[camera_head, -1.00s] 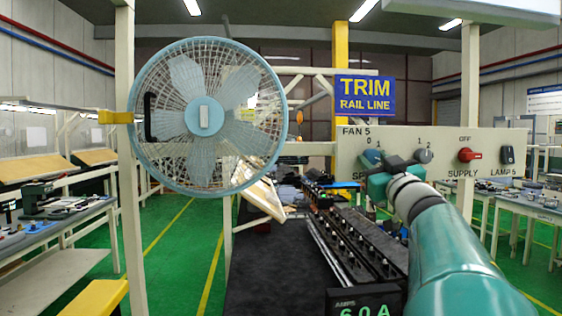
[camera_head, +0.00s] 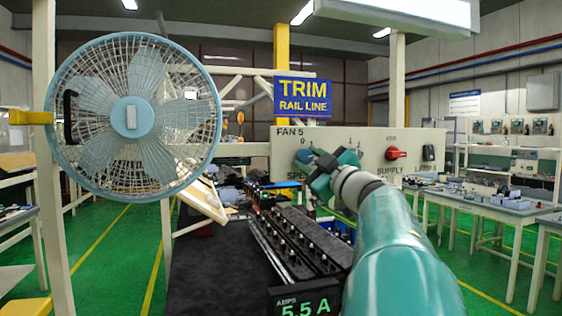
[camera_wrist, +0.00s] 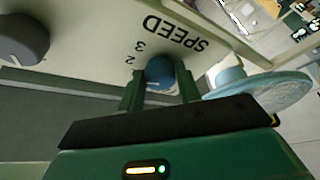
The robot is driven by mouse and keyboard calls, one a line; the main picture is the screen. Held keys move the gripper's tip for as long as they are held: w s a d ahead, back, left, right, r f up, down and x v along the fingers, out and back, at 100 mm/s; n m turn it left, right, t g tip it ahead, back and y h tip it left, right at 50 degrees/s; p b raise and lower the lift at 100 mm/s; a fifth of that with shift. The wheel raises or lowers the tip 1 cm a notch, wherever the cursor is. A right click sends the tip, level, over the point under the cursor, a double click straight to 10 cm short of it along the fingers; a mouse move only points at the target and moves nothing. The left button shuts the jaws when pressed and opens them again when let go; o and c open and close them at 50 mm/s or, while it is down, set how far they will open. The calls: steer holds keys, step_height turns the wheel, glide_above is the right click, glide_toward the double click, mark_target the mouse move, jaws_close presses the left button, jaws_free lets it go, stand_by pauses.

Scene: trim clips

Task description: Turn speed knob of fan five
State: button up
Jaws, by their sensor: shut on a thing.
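The fan panel (camera_head: 375,140) is labelled FAN 5, with SPEED lettering partly hidden behind my gripper in the head view. The blue speed knob (camera_head: 303,156) is at its left. In the wrist view, seen upside down, the blue knob (camera_wrist: 160,70) sits between my two green fingers, beside the numbers 2 and 3. My gripper (camera_wrist: 160,92) is shut on it; the head view shows my gripper (camera_head: 320,167) against the panel. The blue caged fan (camera_head: 132,117) stands left of the panel.
A grey knob (camera_wrist: 24,38) is beside the speed knob in the wrist view. A red supply switch (camera_head: 396,153) and a lamp switch (camera_head: 429,153) are further right on the panel. An amps display (camera_head: 304,302) reads 5.5 A below. Green floor lies open at the left.

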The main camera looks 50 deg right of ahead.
steer(key=shift+a+r, duration=0.1)
steer(key=shift+r, duration=0.05)
steer(key=o, duration=1)
steer(key=shift+s+a, duration=0.1)
steer(key=shift+s, duration=0.1)
steer(key=shift+w, duration=0.2)
steer(key=v, duration=1.3)
steer(key=shift+s+f, duration=0.25)
steer(key=shift+s, duration=0.1)
